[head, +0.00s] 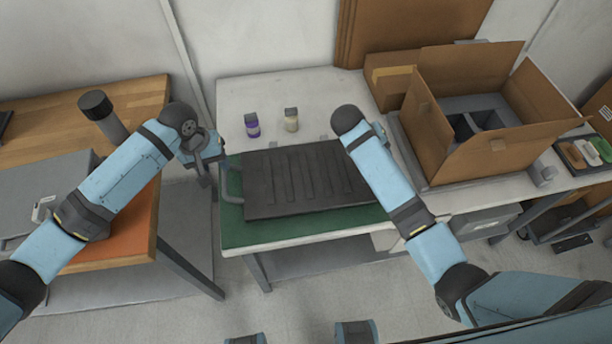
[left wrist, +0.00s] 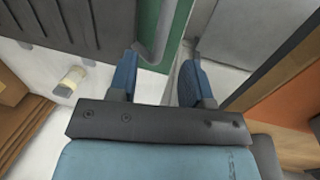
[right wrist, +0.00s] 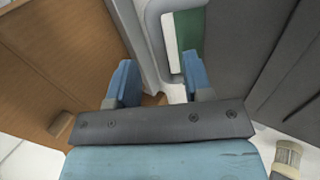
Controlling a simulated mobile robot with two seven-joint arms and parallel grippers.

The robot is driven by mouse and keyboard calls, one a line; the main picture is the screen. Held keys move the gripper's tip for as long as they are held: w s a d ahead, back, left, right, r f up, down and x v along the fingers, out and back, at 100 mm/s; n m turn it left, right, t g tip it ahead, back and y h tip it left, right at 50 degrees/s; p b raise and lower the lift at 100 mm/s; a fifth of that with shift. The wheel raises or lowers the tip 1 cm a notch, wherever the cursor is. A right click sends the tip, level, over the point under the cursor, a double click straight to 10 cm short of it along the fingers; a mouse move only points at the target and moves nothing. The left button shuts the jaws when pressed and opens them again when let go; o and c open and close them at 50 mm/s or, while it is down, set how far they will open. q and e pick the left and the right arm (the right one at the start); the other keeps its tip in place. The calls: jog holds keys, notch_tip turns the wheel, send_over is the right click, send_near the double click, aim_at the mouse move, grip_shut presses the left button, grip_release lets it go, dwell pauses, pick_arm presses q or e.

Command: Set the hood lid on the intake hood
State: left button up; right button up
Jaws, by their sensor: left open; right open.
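A dark ribbed panel, which looks like the hood lid (head: 300,181), lies flat on the green mat (head: 245,234) on the white table. It has a grey bar handle (head: 231,183) on its left side. My left gripper (head: 207,178) is open beside that handle; in the left wrist view the handle (left wrist: 157,35) shows beyond and between the fingers (left wrist: 158,75). My right gripper (right wrist: 160,78) is open, with a second grey handle (right wrist: 157,40) beyond and between its fingers. It is hidden behind my forearm in the head view. I cannot clearly identify the intake hood.
Two small bottles, one purple (head: 252,126) and one pale (head: 291,121), stand behind the panel. An open cardboard box (head: 460,150) stands at the right. A grey case (head: 45,185) lies on the wooden table (head: 130,100) at the left. A floor gap separates the tables.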

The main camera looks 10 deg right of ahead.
aim_at(224, 177)
pick_arm(q)
jog(key=f, duration=0.4)
jog(key=d+f, duration=0.1)
jog(key=f, duration=0.1)
jog(key=shift+d+f, duration=0.1)
jog(key=shift+f, duration=0.3)
pick_arm(e)
jog(key=x, duration=0.7)
pick_arm(q)
jog(key=shift+c, duration=0.2)
pick_arm(e)
jog(key=shift+c, duration=0.2)
pick_arm(q)
grip_shut()
pick_arm(e)
grip_shut()
pick_arm(q)
jog(key=shift+r, duration=0.1)
pick_arm(e)
jog(key=shift+r, duration=0.15)
